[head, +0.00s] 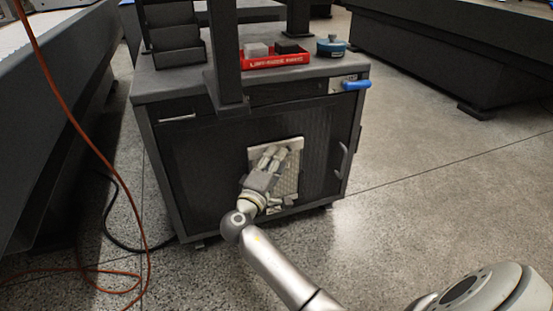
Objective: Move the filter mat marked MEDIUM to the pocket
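A pale, flat, roughly rectangular mat (290,183) stands upright against the dark front of the cabinet. No marking on it is readable, so I cannot tell whether it is the MEDIUM one. My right gripper (275,154) is in front of the mat, fingers pointing at its upper part and covering much of its left and middle. The fingers look close to the mat, but I cannot tell whether they grip it. A small pale patch shows at the mat's lower edge, too small to identify. No pocket can be made out clearly. My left gripper is out of view.
An orange cable (99,155) hangs at left. The floor at right is clear.

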